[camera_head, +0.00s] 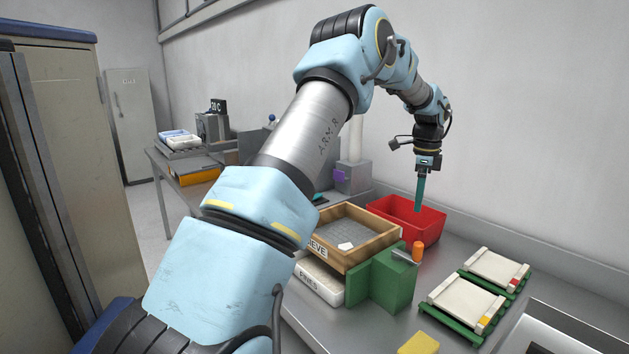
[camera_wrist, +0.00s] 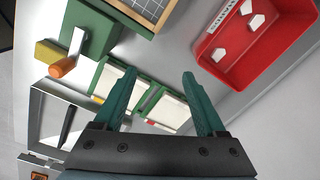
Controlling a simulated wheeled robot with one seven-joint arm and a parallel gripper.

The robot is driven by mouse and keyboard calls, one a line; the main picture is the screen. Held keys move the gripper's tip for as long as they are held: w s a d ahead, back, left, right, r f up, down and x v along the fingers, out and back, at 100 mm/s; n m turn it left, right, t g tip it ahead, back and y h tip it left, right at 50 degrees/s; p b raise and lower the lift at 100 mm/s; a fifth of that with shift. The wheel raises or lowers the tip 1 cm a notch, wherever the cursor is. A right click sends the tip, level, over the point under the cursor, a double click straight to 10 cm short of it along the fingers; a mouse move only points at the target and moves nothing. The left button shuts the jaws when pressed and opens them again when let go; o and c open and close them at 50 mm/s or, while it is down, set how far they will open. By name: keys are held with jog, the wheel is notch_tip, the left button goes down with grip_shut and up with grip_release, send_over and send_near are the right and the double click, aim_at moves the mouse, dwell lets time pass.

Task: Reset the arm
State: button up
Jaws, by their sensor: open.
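My arm reaches over the bench in the head view and bends down at the wrist. My gripper (camera_head: 420,205) points down, with its teal fingers in front of or over the red bin (camera_head: 432,223); the exact height is hard to tell. In the wrist view my gripper (camera_wrist: 160,74) has its two fingers spread wide, with nothing between them. The red bin also shows there (camera_wrist: 262,78), off to the upper right, with a few white pieces inside.
A wooden sieve (camera_head: 320,222) holds a white piece and stands beside a green block (camera_head: 385,285) with an orange-tipped handle (camera_head: 418,250). Two green racks (camera_head: 452,326) with white slabs lie at the right. A yellow block (camera_head: 418,344) is at the front. A wall stands behind.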

jog(key=s+a+f+n+b, duration=0.1)
jog(key=s+a+n, duration=0.15)
jog(key=a, duration=0.35)
jog(key=s+a+f+n+b, duration=0.1)
jog(key=a+n+b, duration=0.1)
jog(key=a+n, duration=0.35)
jog(key=s+a+f+n+b, duration=0.2)
jog(key=s+a+f+n, duration=0.1)
jog(key=s+a+n, duration=0.4)
jog(key=s+a+f+n+t+b, duration=0.1)
jog(key=s+a+f+n, duration=0.3)
jog(key=s+a, duration=1)
jog(key=a+n+b, duration=0.1)
jog(key=a+n, duration=0.1)
jog(key=shift+f+n, duration=0.3)
jog(key=shift+n, duration=0.1)
